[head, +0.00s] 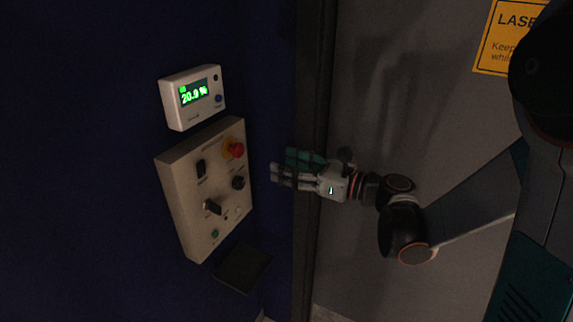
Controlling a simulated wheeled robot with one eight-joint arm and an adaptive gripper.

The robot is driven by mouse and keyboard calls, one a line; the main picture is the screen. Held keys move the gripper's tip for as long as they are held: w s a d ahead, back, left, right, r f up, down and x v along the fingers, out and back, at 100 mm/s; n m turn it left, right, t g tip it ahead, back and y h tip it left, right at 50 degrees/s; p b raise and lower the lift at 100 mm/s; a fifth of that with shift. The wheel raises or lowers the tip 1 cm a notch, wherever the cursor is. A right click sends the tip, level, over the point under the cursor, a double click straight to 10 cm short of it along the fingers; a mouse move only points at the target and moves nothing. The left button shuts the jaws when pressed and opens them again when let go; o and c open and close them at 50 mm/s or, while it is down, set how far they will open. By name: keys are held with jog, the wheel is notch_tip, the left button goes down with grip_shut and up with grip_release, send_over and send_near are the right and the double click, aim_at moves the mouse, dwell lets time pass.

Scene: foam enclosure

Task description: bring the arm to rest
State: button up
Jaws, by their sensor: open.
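My gripper (277,173) is in the middle of the head view, open, with its fingers pointing left toward the control panel. I see nothing between its fingers. My arm comes in from the right, bent at dark joints behind the white and teal gripper. The fingertips lie a little to the right of the beige control panel (177,203) in the picture. I cannot tell the exact gap in depth.
The panel carries a red emergency button (236,149) and several dark knobs. A white meter (173,110) reading 20.9 % is above it; a dark box (243,268) is below. A dark vertical post (311,80) stands behind my gripper. A yellow laser sign (492,54) hangs upper right.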

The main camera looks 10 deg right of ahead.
jog(key=s+a+f+n+g+h, duration=0.2)
jog(key=s+n+h, duration=0.2)
jog(key=s+n, duration=0.25)
jog(key=s+a+f+n+g+h, duration=0.1)
jog(key=s+f+n+g+h, duration=0.15)
jog(key=s+n, duration=0.4)
jog(key=s+d+f+n+h+b, duration=0.1)
jog(key=s+d+f+n+h, duration=0.1)
jog(key=s+d+n+h, duration=0.5)
jog(key=s+d+n, duration=0.2)
jog(key=d+n, duration=0.2)
jog(key=n, duration=0.1)
jog(key=shift+s+d+n+t+h, duration=0.25)
jog(key=shift+n+t+h, duration=0.05)
jog(key=shift+t+h, duration=0.05)
jog(key=shift+f, duration=0.1)
